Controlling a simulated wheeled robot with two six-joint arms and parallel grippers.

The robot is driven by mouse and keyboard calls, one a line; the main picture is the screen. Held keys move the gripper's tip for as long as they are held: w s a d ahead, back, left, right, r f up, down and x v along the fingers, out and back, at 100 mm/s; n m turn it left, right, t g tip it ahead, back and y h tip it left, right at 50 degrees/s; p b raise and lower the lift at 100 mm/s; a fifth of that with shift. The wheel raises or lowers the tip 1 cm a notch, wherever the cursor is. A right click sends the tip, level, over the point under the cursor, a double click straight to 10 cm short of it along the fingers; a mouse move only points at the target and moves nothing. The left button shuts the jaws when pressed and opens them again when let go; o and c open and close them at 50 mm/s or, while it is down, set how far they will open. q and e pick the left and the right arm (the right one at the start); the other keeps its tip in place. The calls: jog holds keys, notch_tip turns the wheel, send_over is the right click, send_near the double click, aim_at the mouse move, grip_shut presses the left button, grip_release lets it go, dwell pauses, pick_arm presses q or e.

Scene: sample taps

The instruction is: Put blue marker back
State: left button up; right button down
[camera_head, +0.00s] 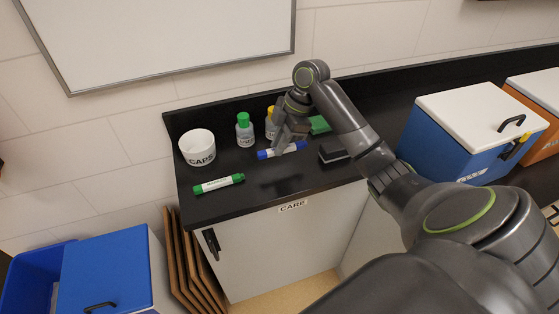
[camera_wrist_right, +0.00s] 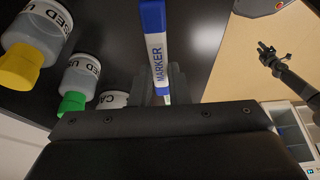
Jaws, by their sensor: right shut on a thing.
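The blue marker (camera_head: 266,154), with a white label band, is in my right gripper (camera_head: 290,140), which is shut on its middle. The marker lies roughly level and appears to be held a little above the black counter (camera_head: 245,202), with a dark shadow below it. In the right wrist view the marker (camera_wrist_right: 156,50) stands out between the fingers (camera_wrist_right: 163,88), its label reading MARKER. A dark arm end at the right of that view, probably my left gripper (camera_wrist_right: 267,50), is far off and too small to judge.
A green marker (camera_head: 218,184) lies at the counter's front left. Behind it stand a white CAPS cup (camera_head: 198,150), a green-capped bottle (camera_head: 245,133) and a partly hidden yellow-capped bottle (camera_head: 270,125). A black block (camera_head: 333,153) and green item (camera_head: 319,125) lie right. A whiteboard (camera_head: 170,35) hangs above.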

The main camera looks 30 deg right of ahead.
aim_at(279, 168)
notch_tip(279, 168, down, 2)
jog(key=shift+f, duration=0.1)
notch_tip(279, 168, down, 4)
jog(key=shift+r+p, duration=0.2)
jog(key=shift+p, duration=0.15)
pick_arm(q)
jog(key=shift+w+r, duration=0.1)
jog(key=shift+r, duration=0.35)
pick_arm(e)
jog(key=shift+f, duration=0.2)
jog(key=c, duration=1.4)
grip_release()
